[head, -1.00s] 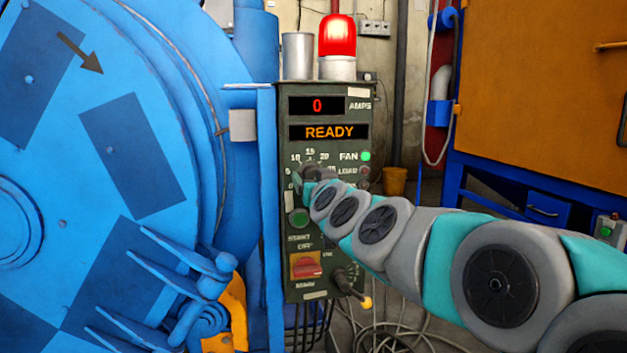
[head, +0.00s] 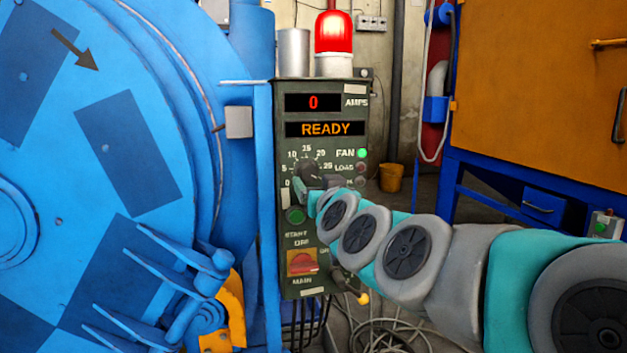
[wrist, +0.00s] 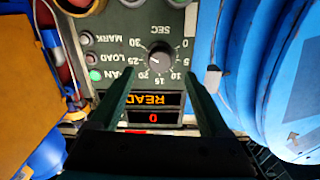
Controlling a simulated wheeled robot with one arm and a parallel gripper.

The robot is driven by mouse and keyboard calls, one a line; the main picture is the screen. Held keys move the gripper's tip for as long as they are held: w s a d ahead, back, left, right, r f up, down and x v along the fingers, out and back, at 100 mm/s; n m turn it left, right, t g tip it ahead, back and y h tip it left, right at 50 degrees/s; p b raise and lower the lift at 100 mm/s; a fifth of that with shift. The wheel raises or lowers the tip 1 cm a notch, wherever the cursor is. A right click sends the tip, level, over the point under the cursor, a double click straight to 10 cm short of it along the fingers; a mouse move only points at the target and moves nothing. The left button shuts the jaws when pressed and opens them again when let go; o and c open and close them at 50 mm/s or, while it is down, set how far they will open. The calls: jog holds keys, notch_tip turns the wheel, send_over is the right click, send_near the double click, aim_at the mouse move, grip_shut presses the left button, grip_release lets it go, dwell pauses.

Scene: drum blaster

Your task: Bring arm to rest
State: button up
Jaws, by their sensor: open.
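My gripper (wrist: 160,76) is open and empty in the wrist view, its two dark fingers apart. It faces the dark green control panel (head: 295,225), which appears upside down there. The panel's dial knob (wrist: 160,58) lies just ahead of the gap between the fingertips, with none of it visibly gripped. In the head view the knob (head: 307,168) shows just above my gripper (head: 312,186). My grey and teal arm (head: 410,250) stretches from the lower right to the panel and covers part of its right side.
A lit red beacon (head: 333,35) tops the panel, whose display (head: 325,129) reads READY. A large blue drum (head: 120,180) stands close on the left. An orange cabinet (head: 545,95) on a blue frame stands at right. Cables lie on the floor below.

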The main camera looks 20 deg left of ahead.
jog(key=shift+s+d, duration=0.25)
jog(key=shift+s, duration=0.2)
jog(key=shift+f, duration=0.1)
jog(key=s+d+f+g+h+p, duration=0.2)
jog(key=s+d+f+g+p, duration=0.15)
jog(key=s+d+f, duration=0.4)
jog(key=s+d+f+g+h+p, duration=0.2)
jog(key=s+d+f+g, duration=0.3)
jog(key=d+f, duration=0.45)
jog(key=s+d+f+m+g+h+p, duration=0.1)
jog(key=s+d+f+m+g+h, duration=0.1)
jog(key=s+d, duration=0.7)
jog(key=s+d+f+m+g+h+p, duration=0.2)
jog(key=s+d+f+g, duration=0.3)
jog(key=s, duration=1)
jog(key=d+m+g+h, duration=0.1)
jog(key=d, duration=0.2)
jog(key=shift+s+d+f+g, duration=0.2)
jog(key=shift+s+d+g, duration=0.15)
jog(key=shift+s, duration=0.05)
